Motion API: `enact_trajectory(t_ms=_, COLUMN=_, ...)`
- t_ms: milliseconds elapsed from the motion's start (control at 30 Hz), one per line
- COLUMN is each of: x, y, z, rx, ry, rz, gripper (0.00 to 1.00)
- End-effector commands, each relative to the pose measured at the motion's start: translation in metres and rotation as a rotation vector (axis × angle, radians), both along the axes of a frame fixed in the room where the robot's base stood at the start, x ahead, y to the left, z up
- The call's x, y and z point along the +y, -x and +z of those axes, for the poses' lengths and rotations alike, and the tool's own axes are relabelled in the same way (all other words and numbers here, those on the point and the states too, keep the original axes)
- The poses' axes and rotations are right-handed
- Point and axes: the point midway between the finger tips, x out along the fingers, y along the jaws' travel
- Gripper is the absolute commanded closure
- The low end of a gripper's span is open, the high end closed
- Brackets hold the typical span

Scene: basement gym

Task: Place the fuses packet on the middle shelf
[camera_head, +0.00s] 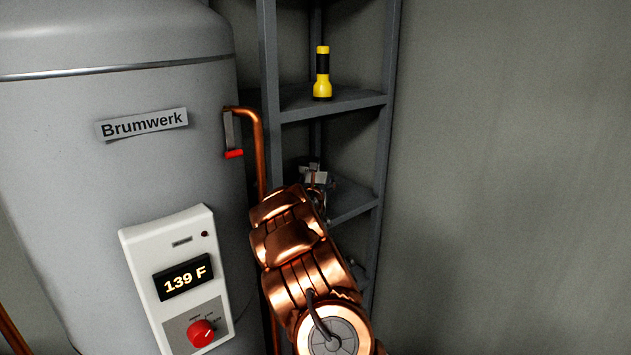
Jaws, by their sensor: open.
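A grey metal corner shelf unit stands right of the tank. Its middle shelf (352,204) is partly hidden behind my copper-coloured arm. A small pale packet with a reddish mark, seemingly the fuses packet (313,176), shows just above my arm at the level of that shelf. My gripper (318,181) is at the packet, largely hidden by the arm and small in view. It is open. I cannot tell whether the packet rests on the shelf or touches the fingers.
A yellow and black flashlight (322,75) stands upright on the shelf above. The grey Brumwerk tank (70,180) with a control box (177,275) and a copper pipe (259,150) stand close on the left. The wall at right is bare.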

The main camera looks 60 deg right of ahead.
Motion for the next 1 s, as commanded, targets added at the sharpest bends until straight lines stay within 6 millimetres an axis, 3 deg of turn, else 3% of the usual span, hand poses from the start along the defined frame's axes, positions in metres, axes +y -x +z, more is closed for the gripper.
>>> enact_trajectory(t_ms=367, x=0.006, y=0.002, z=0.003, rx=0.001, ry=0.000, rz=0.000, gripper=0.03)
enact_trajectory(t_ms=1000, x=0.070, y=0.039, z=0.002, rx=0.001, ry=0.002, rz=0.000, gripper=0.03)
